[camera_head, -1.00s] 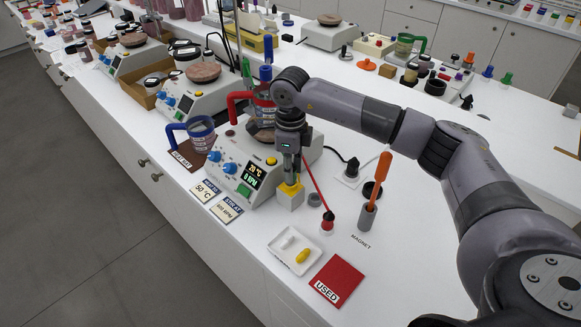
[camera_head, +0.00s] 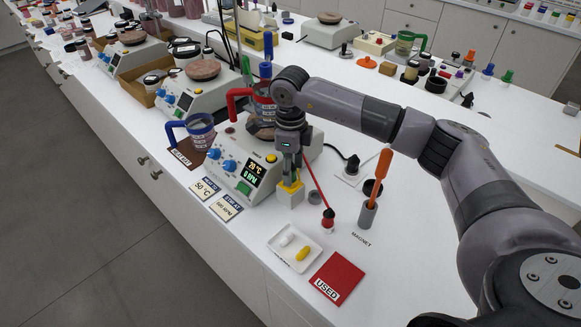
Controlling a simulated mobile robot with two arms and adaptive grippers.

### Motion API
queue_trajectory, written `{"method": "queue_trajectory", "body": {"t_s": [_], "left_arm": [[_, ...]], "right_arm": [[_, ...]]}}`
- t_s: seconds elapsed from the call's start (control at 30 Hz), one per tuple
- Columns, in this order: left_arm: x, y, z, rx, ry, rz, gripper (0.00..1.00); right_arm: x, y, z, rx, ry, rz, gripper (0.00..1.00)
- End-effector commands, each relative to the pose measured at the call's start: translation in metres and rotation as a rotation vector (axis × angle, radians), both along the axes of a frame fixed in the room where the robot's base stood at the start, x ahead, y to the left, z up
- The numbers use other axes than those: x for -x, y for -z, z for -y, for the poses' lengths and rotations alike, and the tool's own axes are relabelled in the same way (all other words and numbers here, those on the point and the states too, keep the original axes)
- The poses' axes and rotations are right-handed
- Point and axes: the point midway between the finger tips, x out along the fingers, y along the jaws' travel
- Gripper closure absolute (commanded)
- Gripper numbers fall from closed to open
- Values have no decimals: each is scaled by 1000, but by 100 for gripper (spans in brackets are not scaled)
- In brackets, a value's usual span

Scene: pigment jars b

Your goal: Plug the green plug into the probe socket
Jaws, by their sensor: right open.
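My right gripper (camera_head: 291,180) points down, open, at the yellow top of a small pale block (camera_head: 290,196) beside the hotplate. The fingers are close around the yellow part; whether they touch it cannot be told. The hotplate (camera_head: 258,200) shows 20 °C and 0 RPM. A small green piece (camera_head: 244,188) sits low on its front panel; I cannot tell whether it is the green plug. A green upright handle (camera_head: 246,67) shows behind the red-handled mug. I cannot make out the probe socket. My left gripper is not in view.
A red-handled mug (camera_head: 263,98) is at the hotplate's plate, close to my arm. A blue-handled mug (camera_head: 200,131) stands left.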

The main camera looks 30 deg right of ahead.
Motion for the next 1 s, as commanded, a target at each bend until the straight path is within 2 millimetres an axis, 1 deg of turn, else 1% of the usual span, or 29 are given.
{"method": "queue_trajectory", "body": {"t_s": [0.07,0.17,0.4,0.5,0.6,0.77,1.0], "left_arm": [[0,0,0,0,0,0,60],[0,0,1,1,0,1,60],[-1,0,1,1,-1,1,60],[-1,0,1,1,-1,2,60],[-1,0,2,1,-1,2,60],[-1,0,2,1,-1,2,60],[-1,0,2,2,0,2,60]], "right_arm": [[-1,-7,0,0,0,3,53],[-1,-22,0,-1,0,5,53],[-1,-73,0,-1,0,6,53],[-1,-92,0,0,0,4,53],[-1,-106,0,0,0,3,53],[0,-117,0,-1,0,1,53],[0,-119,0,-1,0,1,53]]}}
